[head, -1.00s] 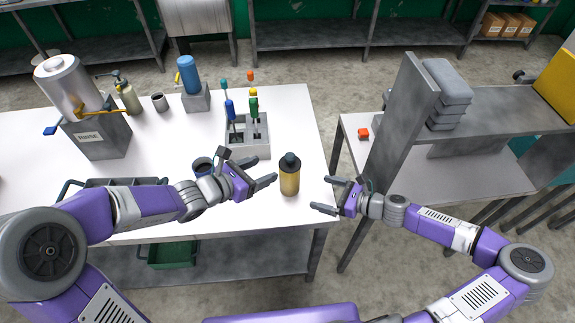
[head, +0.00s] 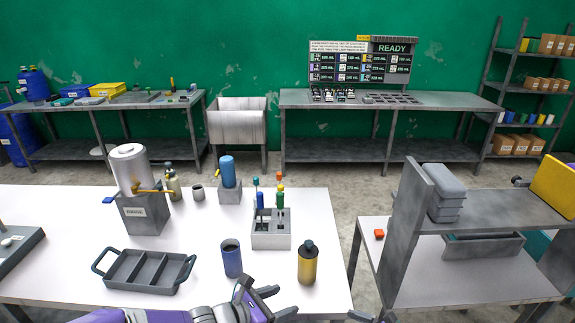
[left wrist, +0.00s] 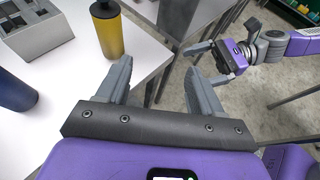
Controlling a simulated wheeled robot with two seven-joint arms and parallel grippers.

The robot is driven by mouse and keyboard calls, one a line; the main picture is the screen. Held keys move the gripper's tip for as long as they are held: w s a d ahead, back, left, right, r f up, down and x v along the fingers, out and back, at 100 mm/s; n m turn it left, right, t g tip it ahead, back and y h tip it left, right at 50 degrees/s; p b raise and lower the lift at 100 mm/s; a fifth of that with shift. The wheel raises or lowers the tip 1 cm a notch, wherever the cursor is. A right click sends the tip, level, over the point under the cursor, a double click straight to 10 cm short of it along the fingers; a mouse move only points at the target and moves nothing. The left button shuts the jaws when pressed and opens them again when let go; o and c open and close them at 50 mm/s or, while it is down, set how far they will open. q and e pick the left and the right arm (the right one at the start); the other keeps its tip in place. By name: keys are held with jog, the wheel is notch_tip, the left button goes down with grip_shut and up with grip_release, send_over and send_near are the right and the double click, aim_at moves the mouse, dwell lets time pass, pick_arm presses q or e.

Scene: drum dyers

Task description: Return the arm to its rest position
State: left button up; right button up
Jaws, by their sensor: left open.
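My left gripper (head: 268,303) is at the bottom middle of the head view, low over the table's front edge. Its two fingers are apart and empty; they also show in the left wrist view (left wrist: 165,80). A yellow bottle with a dark cap (head: 307,264) stands upright just beyond it, apart from the fingers. A dark blue cup (head: 231,258) stands to the left of the bottle. My right gripper (left wrist: 215,58) shows in the left wrist view with its fingers apart and nothing between them. Only its tips show at the bottom of the head view.
The white table (head: 75,245) bears a grey divided tray (head: 145,272), a tool holder (head: 271,236) and a RINSE dispenser (head: 143,213). A shelved bench (head: 460,275) stands at the right, with a floor gap between. A READY board (head: 360,62) is at the back.

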jog(key=s+a+f+n+g+h, duration=0.2)
jog(key=s+a+f+n+g, duration=0.4)
jog(key=s+a+f+n, duration=0.5)
pick_arm(q)
jog(key=s+a+f+m+g+y, duration=0.2)
jog(key=s+f+m, duration=0.4)
jog(key=f, duration=0.4)
jog(key=s+a+f+m+g+y, duration=0.2)
jog(key=s+f+m, duration=0.4)
jog(key=f+m, duration=0.3)
jog(key=s+a+f+m+g+y, duration=0.2)
jog(key=s+f+m, duration=0.4)
jog(key=f, duration=0.7)
jog(key=shift+s+a+f+m+g, duration=0.2)
jog(key=shift+a+m+g, duration=0.6)
jog(key=shift+m, duration=0.1)
pick_arm(e)
jog(key=s+d+f+n+g+h, duration=0.1)
jog(key=s+d+f+n+h, duration=0.3)
jog(key=s+f+n, duration=0.3)
jog(key=n+h, duration=0.1)
jog(key=n, duration=0.3)
jog(key=shift+s+f+h, duration=0.15)
jog(key=shift+s+h, duration=0.05)
jog(key=shift+h, duration=0.2)
